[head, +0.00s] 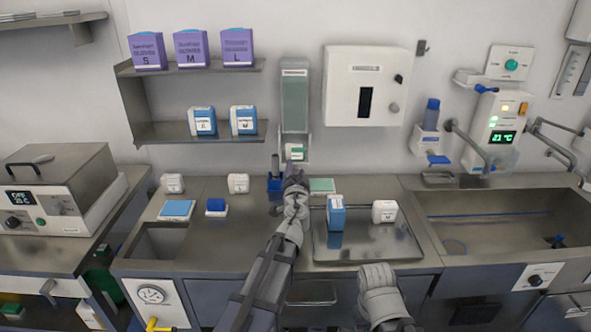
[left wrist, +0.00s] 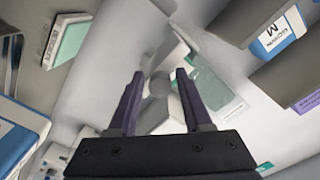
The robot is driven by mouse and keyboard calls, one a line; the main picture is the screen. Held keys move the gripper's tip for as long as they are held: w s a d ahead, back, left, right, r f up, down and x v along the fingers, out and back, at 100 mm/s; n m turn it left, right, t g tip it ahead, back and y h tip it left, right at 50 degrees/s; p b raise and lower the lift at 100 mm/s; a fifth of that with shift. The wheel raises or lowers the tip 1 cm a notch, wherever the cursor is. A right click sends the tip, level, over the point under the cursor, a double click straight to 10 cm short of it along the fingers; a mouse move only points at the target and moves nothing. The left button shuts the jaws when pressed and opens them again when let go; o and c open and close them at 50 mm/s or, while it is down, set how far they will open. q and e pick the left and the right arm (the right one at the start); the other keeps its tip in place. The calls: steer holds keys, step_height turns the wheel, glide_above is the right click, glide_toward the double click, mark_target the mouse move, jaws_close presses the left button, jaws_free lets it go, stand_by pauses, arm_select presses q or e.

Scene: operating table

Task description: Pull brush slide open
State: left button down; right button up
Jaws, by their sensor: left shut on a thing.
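The brush dispenser (head: 294,100) is a tall, narrow, grey-green unit on the back wall. Its lower slide (head: 295,152) is pale with a green label. My left gripper (head: 291,172) is just below and in front of the slide. In the left wrist view, my left fingers (left wrist: 160,76) are a little apart around a small pale grey part by the dispenser's foot, and the green dispenser panel (left wrist: 215,88) is behind the right finger. My arm hides the exact contact in the head view. My right arm is at the bottom right; its fingers cannot be made out.
A steel tray (head: 340,252) with a blue box (head: 336,213) and a white box (head: 384,211) lies right of my left arm. A white cabinet (head: 350,105) hangs right of the dispenser, shelves (head: 190,133) hang left. A sink (head: 500,230) is at right.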

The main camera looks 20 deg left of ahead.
arm_select(q)
steer(key=shift+s, duration=0.3)
steer(key=c, duration=0.6)
jaws_free()
steer(key=shift+d, duration=0.1)
steer(key=v, duration=0.7)
steer(key=shift+s+d, duration=0.1)
steer(key=shift+s, duration=0.3)
